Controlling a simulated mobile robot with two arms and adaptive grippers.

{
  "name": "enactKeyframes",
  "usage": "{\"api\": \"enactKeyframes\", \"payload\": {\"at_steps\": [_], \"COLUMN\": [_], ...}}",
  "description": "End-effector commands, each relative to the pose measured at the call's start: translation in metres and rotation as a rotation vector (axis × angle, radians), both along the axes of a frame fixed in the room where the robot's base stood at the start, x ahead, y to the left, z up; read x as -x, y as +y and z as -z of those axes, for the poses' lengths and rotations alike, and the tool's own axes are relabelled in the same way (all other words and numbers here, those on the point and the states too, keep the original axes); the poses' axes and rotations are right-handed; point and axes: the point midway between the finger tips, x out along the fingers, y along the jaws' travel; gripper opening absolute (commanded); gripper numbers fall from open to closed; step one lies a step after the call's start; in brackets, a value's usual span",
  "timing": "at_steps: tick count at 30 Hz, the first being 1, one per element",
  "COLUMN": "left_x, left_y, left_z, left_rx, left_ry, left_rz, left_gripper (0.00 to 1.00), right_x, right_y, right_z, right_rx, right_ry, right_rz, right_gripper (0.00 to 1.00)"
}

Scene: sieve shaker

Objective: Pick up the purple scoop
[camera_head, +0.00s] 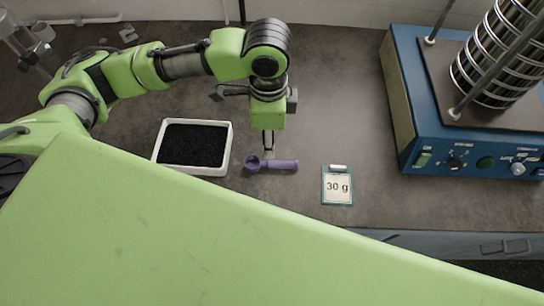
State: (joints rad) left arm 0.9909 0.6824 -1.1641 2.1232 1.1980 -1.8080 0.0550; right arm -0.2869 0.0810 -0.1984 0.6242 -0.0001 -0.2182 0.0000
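The purple scoop (283,165) lies on the dark bench top in the middle of the head view. Its round bowl is at the left and its handle points right. My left gripper (268,150) points straight down directly above or just behind the scoop, near where bowl and handle join. The fingers are small here, so I cannot tell whether they touch the scoop or how far apart they are. My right gripper is not in view.
A white tray (228,153) of black granules stands just left of the scoop. A "30 g" clipboard card (338,187) lies to its right. A blue sieve shaker (430,130) stands at the far right. A large green link of mine covers the foreground.

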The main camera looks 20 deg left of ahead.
Motion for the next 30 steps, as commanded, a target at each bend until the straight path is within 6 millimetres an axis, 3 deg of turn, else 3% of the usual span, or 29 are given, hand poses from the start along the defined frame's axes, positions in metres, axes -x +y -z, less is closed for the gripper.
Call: {"api": "enactKeyframes", "payload": {"at_steps": [3,7,19,24,30], "left_x": [0.001,0.001,-0.001,-0.003,-0.003], "left_y": [0.001,0.001,0.001,0.001,0.001], "left_z": [0.025,0.050,0.089,0.114,0.123], "left_rx": [-0.002,-0.002,-0.002,-0.001,0.000], "left_ry": [0.006,0.003,0.003,0.001,-0.001], "left_rz": [-0.003,-0.002,-0.001,0.000,0.000], "left_gripper": [0.36,0.36,0.36,0.36,0.36], "right_x": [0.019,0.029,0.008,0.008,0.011], "right_y": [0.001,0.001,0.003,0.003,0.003], "right_z": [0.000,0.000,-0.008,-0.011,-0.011], "right_rx": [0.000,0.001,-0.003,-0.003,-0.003], "right_ry": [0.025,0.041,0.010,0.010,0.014], "right_rz": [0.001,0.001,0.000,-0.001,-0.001], "right_gripper": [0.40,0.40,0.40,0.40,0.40]}}
